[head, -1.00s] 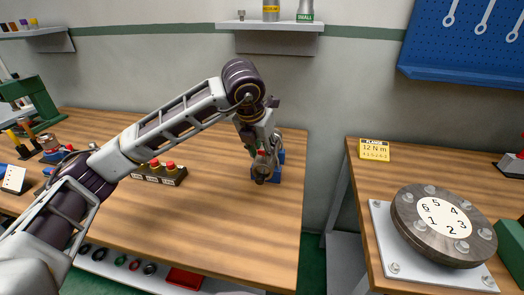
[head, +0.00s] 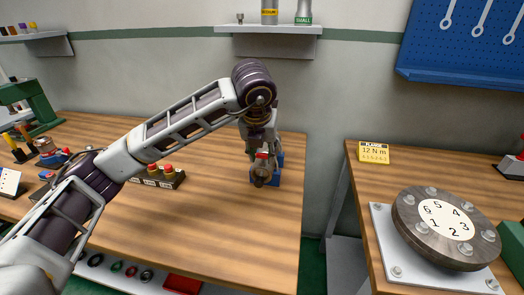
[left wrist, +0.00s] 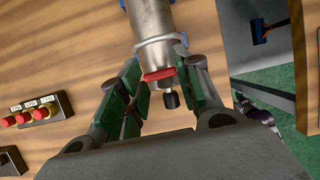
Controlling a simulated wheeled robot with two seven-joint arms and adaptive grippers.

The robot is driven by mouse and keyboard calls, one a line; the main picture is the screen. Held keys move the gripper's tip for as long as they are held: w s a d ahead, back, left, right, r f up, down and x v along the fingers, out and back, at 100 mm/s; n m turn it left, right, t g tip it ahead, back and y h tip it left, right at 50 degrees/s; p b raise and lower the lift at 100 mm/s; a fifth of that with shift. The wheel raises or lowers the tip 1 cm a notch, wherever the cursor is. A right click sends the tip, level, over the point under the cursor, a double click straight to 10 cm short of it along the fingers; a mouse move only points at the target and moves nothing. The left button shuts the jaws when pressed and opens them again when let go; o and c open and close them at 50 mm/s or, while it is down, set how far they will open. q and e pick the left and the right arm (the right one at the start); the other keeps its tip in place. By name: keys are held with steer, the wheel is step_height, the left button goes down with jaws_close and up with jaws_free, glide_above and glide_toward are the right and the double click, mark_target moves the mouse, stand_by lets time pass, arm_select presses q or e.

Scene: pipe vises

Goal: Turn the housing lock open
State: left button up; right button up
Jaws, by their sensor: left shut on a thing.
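The housing is a grey metal cylinder (left wrist: 152,25) with a light ring around it in the left wrist view. A red lock piece (left wrist: 160,74) sits at its end, with a short black knob (left wrist: 171,100) beside it. My left gripper (left wrist: 160,85) has its green-padded fingers on either side of the red piece and is shut on it. In the head view the left gripper (head: 262,155) is over the housing (head: 260,177), which sits at a blue vise (head: 280,168) near the table's right edge and is partly hidden. My right gripper is not in view.
A box with red buttons (head: 172,180) stands left of the vise. A gap separates the wooden table (head: 220,225) from the right bench, which holds a numbered round flange (head: 445,230) and a yellow sign (head: 374,152). The table front is clear.

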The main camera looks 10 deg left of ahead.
arm_select(q)
steer(key=o, duration=1)
steer(key=shift+r, duration=0.15)
steer(key=shift+v, duration=5.8)
steer(key=shift+s, duration=0.1)
steer(key=shift+r+p, duration=10.95)
steer(key=shift+p, duration=0.05)
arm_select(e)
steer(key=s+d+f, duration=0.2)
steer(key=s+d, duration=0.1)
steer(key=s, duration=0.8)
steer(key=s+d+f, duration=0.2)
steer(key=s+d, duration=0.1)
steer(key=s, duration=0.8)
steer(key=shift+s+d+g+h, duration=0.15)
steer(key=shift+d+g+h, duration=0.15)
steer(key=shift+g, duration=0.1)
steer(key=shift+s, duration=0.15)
